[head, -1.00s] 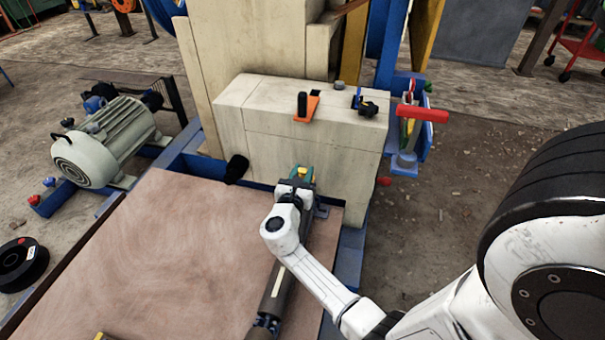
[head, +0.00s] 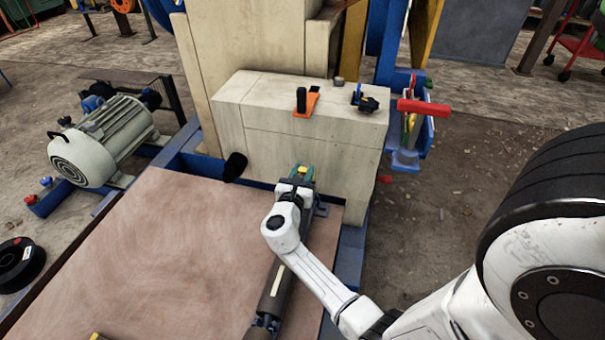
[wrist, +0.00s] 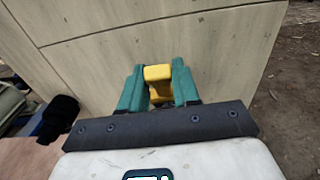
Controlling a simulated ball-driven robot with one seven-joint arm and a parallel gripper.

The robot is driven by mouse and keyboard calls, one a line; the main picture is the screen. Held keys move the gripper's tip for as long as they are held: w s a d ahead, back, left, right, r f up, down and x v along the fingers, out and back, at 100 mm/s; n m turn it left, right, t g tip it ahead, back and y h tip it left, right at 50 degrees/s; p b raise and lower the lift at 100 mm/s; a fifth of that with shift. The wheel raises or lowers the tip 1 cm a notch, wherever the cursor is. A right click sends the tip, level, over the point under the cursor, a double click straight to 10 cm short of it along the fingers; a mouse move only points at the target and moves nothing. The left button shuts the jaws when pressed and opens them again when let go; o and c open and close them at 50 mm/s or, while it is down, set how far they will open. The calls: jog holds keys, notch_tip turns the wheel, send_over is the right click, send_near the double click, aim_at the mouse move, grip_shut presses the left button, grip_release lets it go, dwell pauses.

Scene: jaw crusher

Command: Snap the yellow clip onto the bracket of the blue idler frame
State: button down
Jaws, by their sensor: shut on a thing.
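My gripper (head: 302,172) is shut on the yellow clip (wrist: 158,82). The clip sits between the two green fingers in the wrist view, and a small yellow part of it shows in the head view (head: 302,168). The gripper is low in front of the pale block's front face, above the far right part of the brown surface. A small blue-grey bracket (head: 322,209) stands just right of my wrist, near the far end of a dark roller (head: 276,293). I cannot tell whether it belongs to the blue idler frame. The clip appears apart from any bracket.
The pale block (head: 300,145) rises just beyond the gripper. On it are an orange piece (head: 306,105) and a black clamp (head: 367,102). A red handle (head: 422,107) juts out at right. A grey motor (head: 105,140) stands left. The brown surface (head: 170,260) is mostly clear.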

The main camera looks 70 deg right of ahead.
jog(key=shift+d+f+b, duration=0.2)
jog(key=shift+f+b, duration=0.1)
jog(key=shift+f, duration=0.1)
jog(key=c, duration=0.7)
grip_release()
jog(key=shift+c, duration=0.2)
jog(key=a+p, duration=0.2)
jog(key=a, duration=0.8)
jog(key=shift+s+a+r, duration=0.25)
jog(key=shift+s+a, duration=0.15)
